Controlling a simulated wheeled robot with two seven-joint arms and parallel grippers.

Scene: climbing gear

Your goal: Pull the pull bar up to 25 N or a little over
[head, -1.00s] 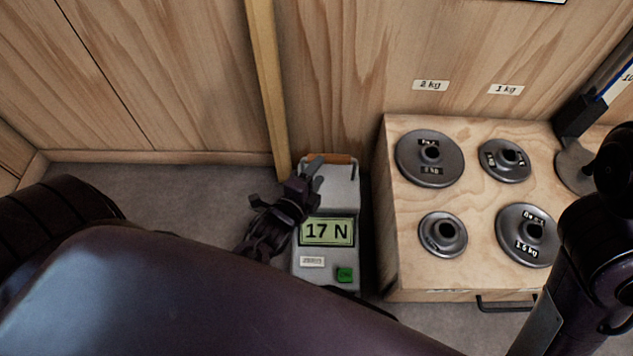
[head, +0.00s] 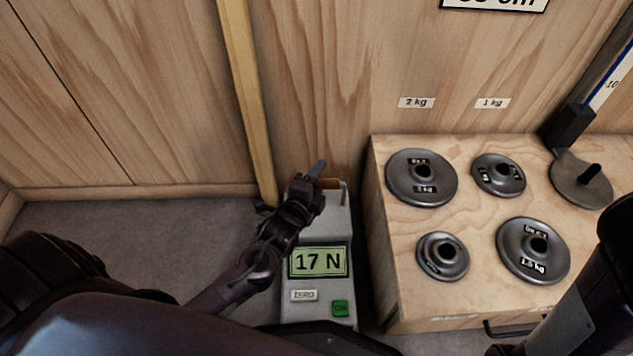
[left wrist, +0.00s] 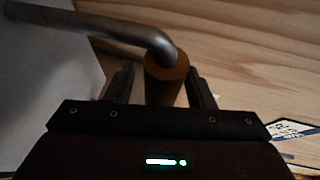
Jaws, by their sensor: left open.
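The grey force gauge (head: 322,308) stands on the floor against the wooden wall. Its display (head: 318,262) reads 17 N. The pull bar (head: 333,184) is an orange-brown grip at the gauge's top, partly hidden behind my left gripper (head: 312,178). In the left wrist view the bar (left wrist: 166,72) hangs from a bent metal rod (left wrist: 120,30). There my left gripper (left wrist: 162,88) is open, with one finger on each side of the bar. I cannot tell whether either finger touches it. My right gripper is out of view.
A wooden box (head: 480,300) right of the gauge carries several metal weight discs. A yellowish post (head: 240,90) stands against the wall behind the gauge, on its left. A ZERO label (head: 303,295) and a green ON button (head: 340,308) are on the gauge. Grey floor at left is clear.

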